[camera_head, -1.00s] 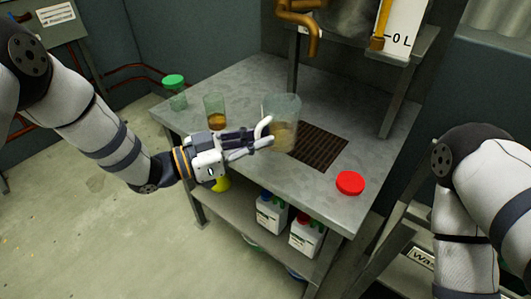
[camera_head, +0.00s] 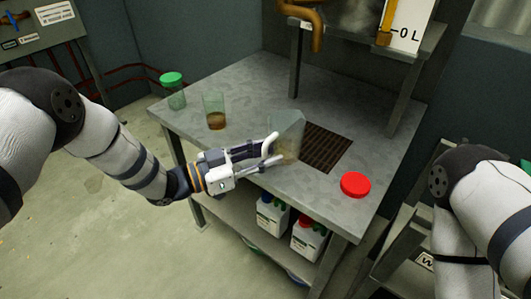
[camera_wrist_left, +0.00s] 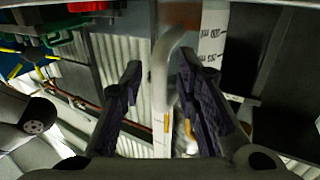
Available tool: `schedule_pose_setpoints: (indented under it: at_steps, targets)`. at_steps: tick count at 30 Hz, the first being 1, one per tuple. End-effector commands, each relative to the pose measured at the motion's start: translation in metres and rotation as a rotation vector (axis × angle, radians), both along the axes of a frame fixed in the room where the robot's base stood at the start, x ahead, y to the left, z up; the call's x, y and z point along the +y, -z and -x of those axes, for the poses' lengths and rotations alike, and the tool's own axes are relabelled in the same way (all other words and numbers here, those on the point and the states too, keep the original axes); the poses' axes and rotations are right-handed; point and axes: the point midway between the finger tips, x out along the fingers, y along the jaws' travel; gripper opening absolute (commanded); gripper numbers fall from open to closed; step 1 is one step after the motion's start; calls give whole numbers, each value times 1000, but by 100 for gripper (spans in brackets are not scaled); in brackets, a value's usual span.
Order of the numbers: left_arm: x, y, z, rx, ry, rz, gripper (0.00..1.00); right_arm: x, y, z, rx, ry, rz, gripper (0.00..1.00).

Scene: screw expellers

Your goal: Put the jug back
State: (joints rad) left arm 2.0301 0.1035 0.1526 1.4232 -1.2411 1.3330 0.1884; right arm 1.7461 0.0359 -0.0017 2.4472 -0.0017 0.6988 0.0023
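The jug (camera_head: 289,128) is clear, with a pale handle and some brownish content low down. It is on or just above the worktable, left of the grate, and looks tilted. My left gripper (camera_head: 267,155) reaches its handle side from the left. In the left wrist view the pale handle (camera_wrist_left: 162,75) lies between the two spread fingers (camera_wrist_left: 157,75), with gaps beside it, and graduation marks show to its right. The left gripper looks open around the handle. My right arm is at the right edge; its gripper is out of view.
A beaker with brown liquid (camera_head: 215,112) and a green-lidded jar (camera_head: 175,92) stand at the table's left. A red lid (camera_head: 355,185) lies right of the dark grate (camera_head: 327,147). White bottles (camera_head: 271,213) stand on the shelf below. Pipework hangs above the back.

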Motion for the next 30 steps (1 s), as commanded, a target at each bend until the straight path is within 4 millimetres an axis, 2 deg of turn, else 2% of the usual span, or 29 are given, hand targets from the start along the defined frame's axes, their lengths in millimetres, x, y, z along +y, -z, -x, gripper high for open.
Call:
schedule_pose_setpoints:
  at_steps: [6, 8, 11, 18, 21, 25, 29, 30]
  targets:
    - [0, -1, 0, -1, 0, 0, 30, 0, 0, 0, -1, 0, 0, 72]
    - [0, -7, 0, -4, 0, 0, 30, 0, -3, -3, -10, 0, 0, 72]
    - [18, -4, 7, 0, -3, -2, 30, 0, -3, -3, -10, 0, 0, 72]
    - [77, -3, 37, 1, -3, 0, 30, 0, -5, -4, -14, 0, 0, 72]
    - [94, -3, 46, 1, -1, 0, 30, 0, -4, -4, -14, 0, 0, 72]
    - [106, -3, 52, 1, -1, 0, 30, 0, -4, -4, -13, 0, 0, 72]
    - [108, -2, 54, 4, -2, 0, 30, 0, -4, -4, -13, 0, 0, 72]
    - [107, 5, 55, 28, -21, -7, 30, 0, -4, -4, -13, 0, 0, 72]
